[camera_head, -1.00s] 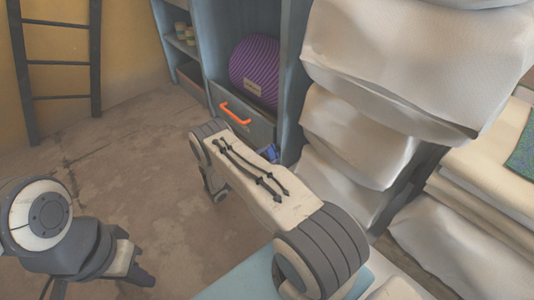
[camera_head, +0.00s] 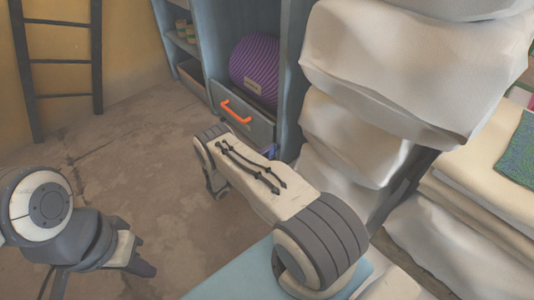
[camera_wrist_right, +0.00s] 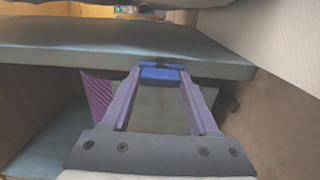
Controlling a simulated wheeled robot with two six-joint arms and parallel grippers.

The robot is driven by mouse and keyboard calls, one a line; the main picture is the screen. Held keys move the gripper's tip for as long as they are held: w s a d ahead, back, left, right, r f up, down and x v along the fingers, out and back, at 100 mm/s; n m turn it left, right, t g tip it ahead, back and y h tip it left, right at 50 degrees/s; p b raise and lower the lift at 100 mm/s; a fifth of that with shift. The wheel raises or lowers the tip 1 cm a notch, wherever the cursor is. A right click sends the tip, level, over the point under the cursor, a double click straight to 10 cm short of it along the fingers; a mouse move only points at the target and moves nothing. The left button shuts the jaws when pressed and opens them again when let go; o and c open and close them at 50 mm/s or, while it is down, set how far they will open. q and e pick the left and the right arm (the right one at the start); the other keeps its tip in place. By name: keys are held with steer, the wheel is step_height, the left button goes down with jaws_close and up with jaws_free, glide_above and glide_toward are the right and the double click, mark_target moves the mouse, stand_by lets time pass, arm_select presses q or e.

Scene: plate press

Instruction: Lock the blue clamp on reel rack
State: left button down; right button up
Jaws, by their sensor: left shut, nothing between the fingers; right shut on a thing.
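The blue clamp (camera_wrist_right: 161,74) sits at the edge of the rack's shelf in the right wrist view. My right gripper (camera_wrist_right: 160,82) is shut on it, with a fingertip at each side. In the head view only a small bit of blue (camera_head: 269,153) shows by the rack, past my right arm, which hides the right gripper. The reel rack (camera_head: 286,75) is a blue-grey shelf unit. My left gripper (camera_head: 146,262) is shut and empty, low at the left, apart from the rack.
A purple reel (camera_head: 254,70) sits in the rack above a drawer with an orange handle (camera_head: 235,111). Tall stacked white bundles (camera_head: 410,60) stand close on the right. A dark ladder (camera_head: 65,63) leans at the back left. The floor (camera_head: 110,150) between is clear.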

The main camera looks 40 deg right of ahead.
stand_by(0.4)
steer(key=o, duration=1.4)
steer(key=a+p, duration=0.1)
steer(key=a, duration=0.2)
steer(key=a+p, duration=0.1)
steer(key=a, duration=0.3)
steer(key=s+a+p, duration=0.1)
steer(key=a, duration=0.2)
steer(key=shift+a, duration=0.25)
